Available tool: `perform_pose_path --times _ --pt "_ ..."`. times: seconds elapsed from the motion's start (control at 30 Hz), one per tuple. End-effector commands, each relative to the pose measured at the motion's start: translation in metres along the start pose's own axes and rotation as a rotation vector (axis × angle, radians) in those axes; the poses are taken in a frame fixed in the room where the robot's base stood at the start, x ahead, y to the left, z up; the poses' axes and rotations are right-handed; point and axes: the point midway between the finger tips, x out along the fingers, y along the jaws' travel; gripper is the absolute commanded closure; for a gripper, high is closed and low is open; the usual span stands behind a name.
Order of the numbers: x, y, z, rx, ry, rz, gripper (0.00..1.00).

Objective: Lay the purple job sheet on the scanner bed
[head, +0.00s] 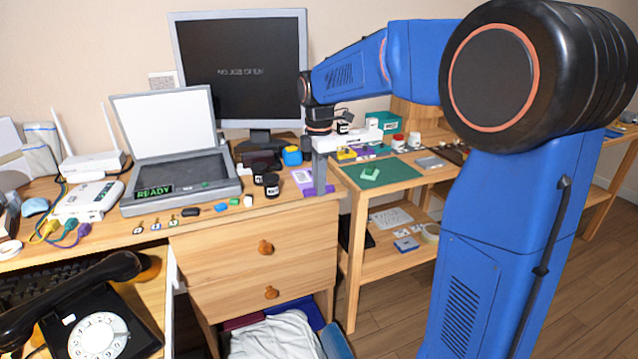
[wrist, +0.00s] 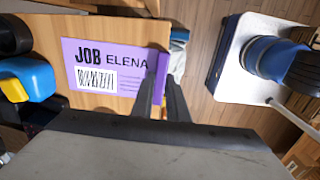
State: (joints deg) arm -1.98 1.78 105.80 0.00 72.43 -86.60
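The purple job sheet (wrist: 110,62), printed JOB ELENA with a barcode, lies flat on the desk top at the desk's edge. In the head view the sheet (head: 303,179) is at the desk's right front corner, partly behind my gripper. My gripper (wrist: 162,78) points down at the sheet's edge, its two fingers close together with a purple strip of the sheet showing between them. Whether they press on it is unclear. In the head view my gripper (head: 319,188) reaches down to the sheet. The scanner (head: 181,180) stands left on the desk, lid raised, its dark bed (head: 180,172) bare, with a green READY label.
Small items (head: 190,212) lie before the scanner. A monitor (head: 240,70) is behind. A side table with a green mat (head: 378,173) is right.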

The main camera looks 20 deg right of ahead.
Motion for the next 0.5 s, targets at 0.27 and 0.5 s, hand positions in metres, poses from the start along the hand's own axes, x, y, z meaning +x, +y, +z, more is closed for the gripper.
perform_pose_path --times 0.27,0.5 --pt "0.0015 0.0002 0.0000 0.000 0.000 -0.002 1.00" --pt "-0.0019 0.0004 0.0000 0.000 0.000 -0.001 1.00"
